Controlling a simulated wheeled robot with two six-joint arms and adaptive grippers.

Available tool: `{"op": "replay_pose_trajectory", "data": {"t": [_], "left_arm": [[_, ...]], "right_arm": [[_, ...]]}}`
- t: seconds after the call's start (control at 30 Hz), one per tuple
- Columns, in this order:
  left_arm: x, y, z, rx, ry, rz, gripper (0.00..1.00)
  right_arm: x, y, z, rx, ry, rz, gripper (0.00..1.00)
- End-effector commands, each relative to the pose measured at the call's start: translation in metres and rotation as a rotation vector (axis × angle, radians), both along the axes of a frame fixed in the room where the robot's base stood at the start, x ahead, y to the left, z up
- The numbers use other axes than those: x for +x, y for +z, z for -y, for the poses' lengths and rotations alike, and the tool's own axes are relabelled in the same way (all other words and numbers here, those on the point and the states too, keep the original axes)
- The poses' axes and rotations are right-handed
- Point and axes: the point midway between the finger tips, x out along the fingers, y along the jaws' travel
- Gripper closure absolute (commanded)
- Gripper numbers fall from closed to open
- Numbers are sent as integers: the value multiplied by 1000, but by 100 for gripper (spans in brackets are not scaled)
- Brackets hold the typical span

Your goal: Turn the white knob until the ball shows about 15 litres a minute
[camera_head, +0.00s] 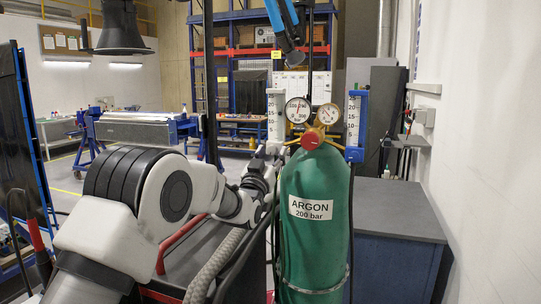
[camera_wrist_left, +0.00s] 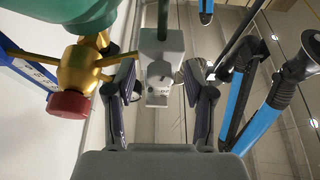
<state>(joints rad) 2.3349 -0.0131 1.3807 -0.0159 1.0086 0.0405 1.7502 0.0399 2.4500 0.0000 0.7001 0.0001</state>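The green argon cylinder (camera_head: 313,230) carries a brass regulator with two round gauges and a red knob (camera_head: 312,139). A white flowmeter (camera_head: 276,115) with a scale stands on its left, a blue one (camera_head: 355,125) on its right. My left gripper (camera_head: 265,158) is at the foot of the white flowmeter. In the left wrist view its fingers (camera_wrist_left: 160,80) are apart, one either side of a whitish block (camera_wrist_left: 161,65), with visible gaps. I cannot make out the white knob clearly, nor the ball's height. My right gripper is out of view.
A grey-topped blue cabinet (camera_head: 398,212) stands to the right of the cylinder, by the white wall. Dark hoses run beside the cylinder. A blue jointed arm (camera_head: 283,20) hangs above. The red knob (camera_wrist_left: 69,104) is close to my left finger in the left wrist view.

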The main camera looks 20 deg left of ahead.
Motion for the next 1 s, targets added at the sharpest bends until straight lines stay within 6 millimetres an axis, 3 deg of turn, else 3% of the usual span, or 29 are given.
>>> {"op": "replay_pose_trajectory", "data": {"t": [0.23,0.63,1.0], "left_arm": [[-14,-7,0,0,0,-2,47],[-97,-43,-2,0,0,-4,47],[-108,-48,-3,0,0,-2,47]], "right_arm": [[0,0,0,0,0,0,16],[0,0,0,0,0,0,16],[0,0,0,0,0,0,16]]}}
